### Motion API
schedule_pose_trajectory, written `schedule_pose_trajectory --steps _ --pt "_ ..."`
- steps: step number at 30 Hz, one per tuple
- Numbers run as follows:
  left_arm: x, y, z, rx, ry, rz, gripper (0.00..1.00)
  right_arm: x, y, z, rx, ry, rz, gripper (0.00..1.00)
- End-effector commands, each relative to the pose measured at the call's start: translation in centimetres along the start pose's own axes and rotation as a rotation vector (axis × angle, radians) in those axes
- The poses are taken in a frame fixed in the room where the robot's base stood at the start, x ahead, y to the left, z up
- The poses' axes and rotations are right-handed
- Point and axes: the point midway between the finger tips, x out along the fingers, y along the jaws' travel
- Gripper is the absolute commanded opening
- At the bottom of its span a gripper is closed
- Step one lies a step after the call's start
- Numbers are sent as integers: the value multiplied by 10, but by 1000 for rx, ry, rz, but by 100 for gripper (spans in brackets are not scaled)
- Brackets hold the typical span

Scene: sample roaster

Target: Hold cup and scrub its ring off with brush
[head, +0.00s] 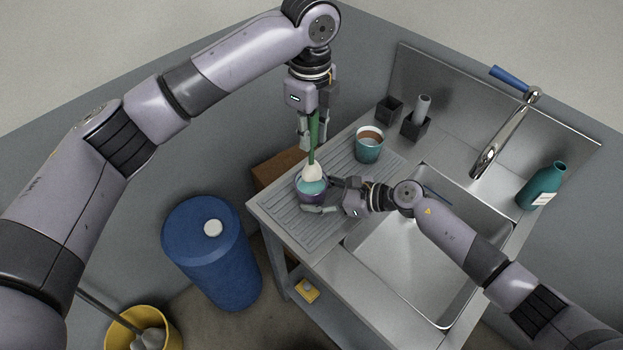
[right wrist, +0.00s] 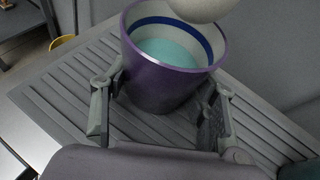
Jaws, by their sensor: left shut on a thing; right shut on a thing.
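My right gripper (head: 324,196) is shut around the cup, one finger on each side. My left gripper (head: 313,138) is shut on the green handle of a brush (head: 313,155), which points down. The brush's whitish head (right wrist: 200,6) is over the cup's mouth at the far rim; whether it touches the wall is unclear.
A teal mug (head: 369,149) with brown inside stands behind the cup on the drainboard. Dark holders (head: 414,127) stand at the back. The sink basin (head: 405,255), tap (head: 505,135) and teal bottle (head: 541,188) are to the right. A blue barrel (head: 212,255) stands on the floor.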

Motion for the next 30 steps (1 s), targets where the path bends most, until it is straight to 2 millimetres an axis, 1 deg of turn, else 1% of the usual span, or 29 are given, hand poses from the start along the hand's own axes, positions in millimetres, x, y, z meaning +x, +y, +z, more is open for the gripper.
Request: schedule_pose_trajectory --steps 5,8,13,16,29,30 --pt "-4 0 0 0 0 -1 0 0 -1 -1 0 2 -2 16" --pt "-12 -1 0 0 0 -2 0 0 -1 -1 0 2 -2 16" --pt "-31 -1 0 0 -1 -3 0 0 -1 -1 0 2 -2 16" --pt "-39 0 0 0 0 -1 0 0 -1 -1 0 2 -2 16" --pt "-40 0 0 0 0 0 0 0 0 -1 0 2 -1 16" --pt "-40 0 0 0 0 0 0 0 0 -1 0 2 -1 55"
